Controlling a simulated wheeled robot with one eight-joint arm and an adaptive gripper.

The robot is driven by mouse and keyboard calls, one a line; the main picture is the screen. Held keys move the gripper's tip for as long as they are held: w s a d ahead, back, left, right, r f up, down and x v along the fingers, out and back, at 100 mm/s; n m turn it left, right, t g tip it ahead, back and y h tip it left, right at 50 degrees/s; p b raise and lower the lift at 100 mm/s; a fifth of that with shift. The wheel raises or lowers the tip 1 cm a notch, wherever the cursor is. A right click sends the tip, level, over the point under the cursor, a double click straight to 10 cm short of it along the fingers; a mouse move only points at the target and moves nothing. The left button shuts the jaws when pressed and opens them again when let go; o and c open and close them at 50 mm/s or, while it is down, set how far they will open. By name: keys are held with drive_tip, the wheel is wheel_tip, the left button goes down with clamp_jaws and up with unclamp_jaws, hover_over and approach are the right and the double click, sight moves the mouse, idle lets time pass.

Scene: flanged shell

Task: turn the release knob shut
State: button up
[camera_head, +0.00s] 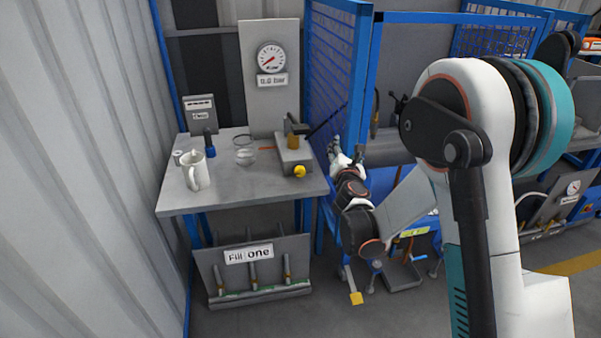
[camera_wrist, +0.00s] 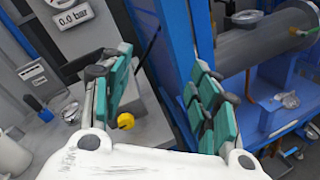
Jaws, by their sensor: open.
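A small yellow knob (camera_head: 300,171), which I take as the release knob, is on the front of a grey block (camera_head: 288,150) on the bench. In the wrist view the yellow knob (camera_wrist: 126,121) shows close beside the left finger, not between the fingers. My gripper (camera_head: 347,150) is to the right of the knob, near the bench's right edge and the blue mesh panel. In the wrist view my gripper (camera_wrist: 158,75) has its teal-padded fingers spread wide with nothing between them. The knob's turn position is too small to tell.
The bench (camera_head: 235,195) carries a white mug (camera_head: 196,173), a glass dish and a blue-based fitting. A gauge panel (camera_head: 271,95) stands behind and reads about 0.0 bar. The blue mesh panel (camera_head: 330,75) stands close to my gripper. A "Fill one" rack (camera_head: 250,268) is below.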

drive_tip(key=w+a+f+n+y, duration=0.1)
drive_tip(key=a+f+n+y, duration=0.2)
drive_tip(key=a+f+n, duration=0.55)
drive_tip(key=n+y+b, duration=0.2)
drive_tip(key=n, duration=0.2)
approach(300, 173)
drive_tip(key=b+x, duration=0.3)
drive_tip(key=x, duration=0.7)
drive_tip(key=shift+w+r, duration=0.1)
drive_tip(key=shift+w, duration=0.15)
drive_tip(key=shift+c, duration=0.2)
drive_tip(key=c, duration=1)
